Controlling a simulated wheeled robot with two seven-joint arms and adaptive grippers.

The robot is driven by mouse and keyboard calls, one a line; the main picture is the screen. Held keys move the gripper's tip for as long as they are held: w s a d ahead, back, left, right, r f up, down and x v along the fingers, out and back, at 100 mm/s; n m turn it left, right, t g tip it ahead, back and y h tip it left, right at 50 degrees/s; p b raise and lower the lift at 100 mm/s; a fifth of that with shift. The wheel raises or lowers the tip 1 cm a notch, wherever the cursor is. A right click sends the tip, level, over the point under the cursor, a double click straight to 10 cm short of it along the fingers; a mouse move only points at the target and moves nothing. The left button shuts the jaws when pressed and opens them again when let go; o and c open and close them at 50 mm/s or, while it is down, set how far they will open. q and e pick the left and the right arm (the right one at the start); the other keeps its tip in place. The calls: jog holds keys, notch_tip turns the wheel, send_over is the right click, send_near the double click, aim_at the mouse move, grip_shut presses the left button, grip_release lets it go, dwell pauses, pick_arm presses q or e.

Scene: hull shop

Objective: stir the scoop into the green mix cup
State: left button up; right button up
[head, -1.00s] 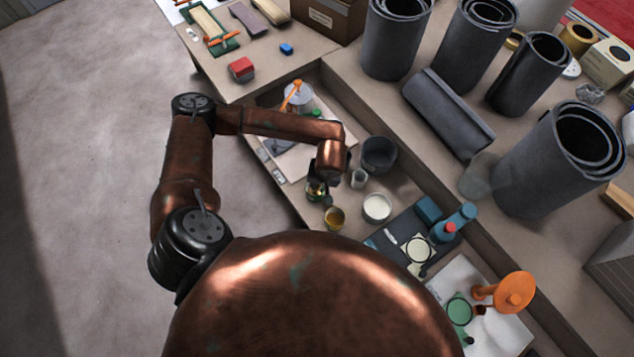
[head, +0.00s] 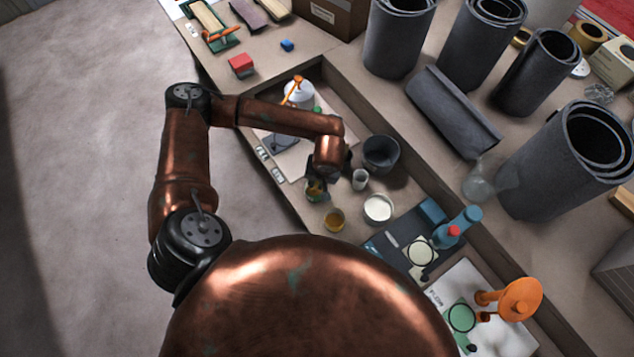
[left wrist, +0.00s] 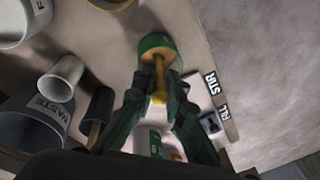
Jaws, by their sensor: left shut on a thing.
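A green cup (left wrist: 155,42) stands just beyond my left fingertips in the left wrist view. In the head view the cup (head: 315,192) shows only partly below my left wrist. My left gripper (left wrist: 161,80) is shut on a yellow scoop handle (left wrist: 158,97), whose rounded end points toward the camera. The handle's far part reaches the cup's opening in that view; the scoop's bowl is hidden, and I cannot tell how deep it sits. In the head view my left gripper (head: 322,182) is mostly hidden behind my arm. My right gripper is not in view.
A grey waste bin (head: 381,154), a small white cup (head: 360,180), a white-filled tub (head: 378,208) and an amber cup (head: 334,220) stand close by. A dark holder (left wrist: 97,105) with a wooden stick is near the fingers. Grey rolls (head: 398,40) stand at the back right.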

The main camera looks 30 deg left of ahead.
pick_arm(q)
jog(key=shift+r, duration=0.15)
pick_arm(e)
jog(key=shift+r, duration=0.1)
pick_arm(q)
jog(key=shift+s+d+r+p, duration=0.1)
jog(key=shift+d+r+p, duration=0.1)
jog(key=shift+r+p, duration=0.7)
jog(key=shift+s+d+r+p, duration=0.1)
jog(key=shift+d+r+p, duration=0.2)
jog(key=shift+r, duration=0.95)
notch_tip(320, 180, up, 2)
jog(key=shift+s+d+r+p, duration=0.15)
jog(key=shift+r+p, duration=0.1)
jog(key=shift+p, duration=0.4)
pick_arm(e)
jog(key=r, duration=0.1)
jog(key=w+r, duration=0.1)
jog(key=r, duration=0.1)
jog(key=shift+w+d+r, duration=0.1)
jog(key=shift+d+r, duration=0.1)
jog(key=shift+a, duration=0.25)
